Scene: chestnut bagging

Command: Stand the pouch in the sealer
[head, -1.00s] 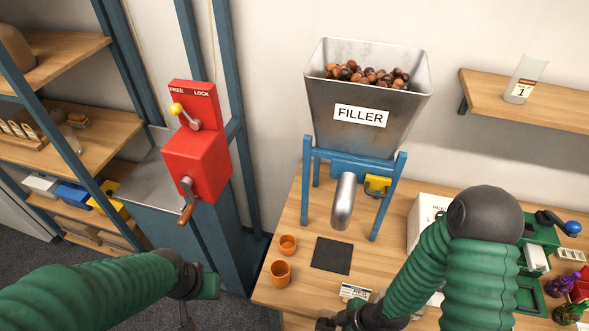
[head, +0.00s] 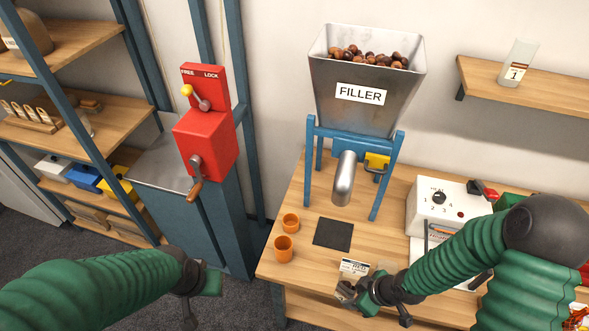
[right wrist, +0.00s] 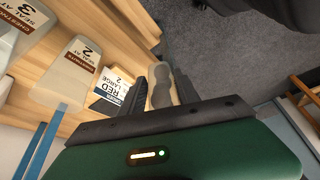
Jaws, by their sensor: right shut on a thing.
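The white sealer (head: 420,212) stands on the right of the table, with a numbered dial and a red knob. My right gripper (head: 352,289) is low at the table's front edge, left of the sealer and beside a small printed card. In the right wrist view, my right gripper (right wrist: 162,90) is shut on a grey rounded thing (right wrist: 161,84); I cannot tell whether this is a pouch.
The filler (head: 362,75), full of chestnuts, stands behind a dark mat (head: 333,233) and two orange cups (head: 284,248). A red lever box (head: 205,143) is left. A clear pouch labelled 1 (head: 518,65) stands on the wall shelf. The card (right wrist: 110,88) reads RED LARGE.

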